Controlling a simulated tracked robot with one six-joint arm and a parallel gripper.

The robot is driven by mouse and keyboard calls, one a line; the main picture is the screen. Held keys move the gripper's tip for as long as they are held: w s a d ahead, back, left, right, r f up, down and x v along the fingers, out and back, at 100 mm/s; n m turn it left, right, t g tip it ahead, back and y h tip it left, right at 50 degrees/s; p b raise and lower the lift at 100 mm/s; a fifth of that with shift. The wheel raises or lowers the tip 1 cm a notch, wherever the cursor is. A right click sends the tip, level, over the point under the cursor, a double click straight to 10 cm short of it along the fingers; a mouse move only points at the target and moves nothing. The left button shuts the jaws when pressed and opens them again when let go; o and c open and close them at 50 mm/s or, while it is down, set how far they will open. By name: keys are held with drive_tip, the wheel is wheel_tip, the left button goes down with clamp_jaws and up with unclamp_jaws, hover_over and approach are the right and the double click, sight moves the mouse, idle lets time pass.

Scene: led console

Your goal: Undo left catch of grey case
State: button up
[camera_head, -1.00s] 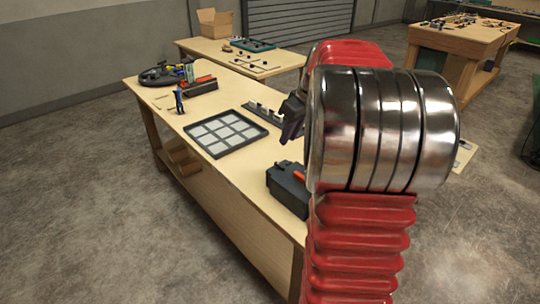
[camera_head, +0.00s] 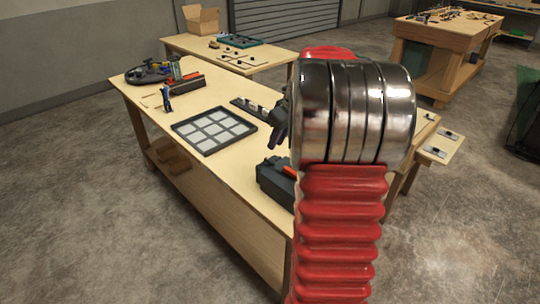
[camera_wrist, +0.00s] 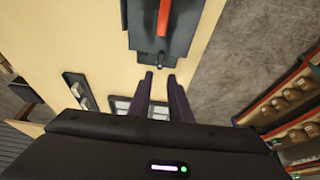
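The grey case (camera_head: 270,180) is a small dark box with an orange-red handle on its lid, near the front right of the long wooden table. The wrist view shows the case (camera_wrist: 145,40) at the top, its orange handle (camera_wrist: 163,18) pointing along the picture. The catches are too small to tell apart. My gripper (camera_head: 277,133) is above the table, beyond the case in the head view. Its two dark fingers show in the wrist view (camera_wrist: 161,77), apart, with nothing between them. The fingertips are just below the case edge in that picture, apparently not touching it.
A dark gridded tray (camera_head: 183,141) lies left of the case. A dark strip with small parts (camera_head: 252,108) lies behind it. Tools and a round black object (camera_head: 148,74) are at the table's far end. My arm hides the table's right side.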

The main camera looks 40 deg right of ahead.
sight(268, 159)
drive_tip(key=x, duration=0.8)
drive_tip(key=shift+w+f, duration=0.15)
drive_tip(key=shift+f, duration=0.05)
drive_tip(key=shift+c, duration=0.5)
clamp_jaws()
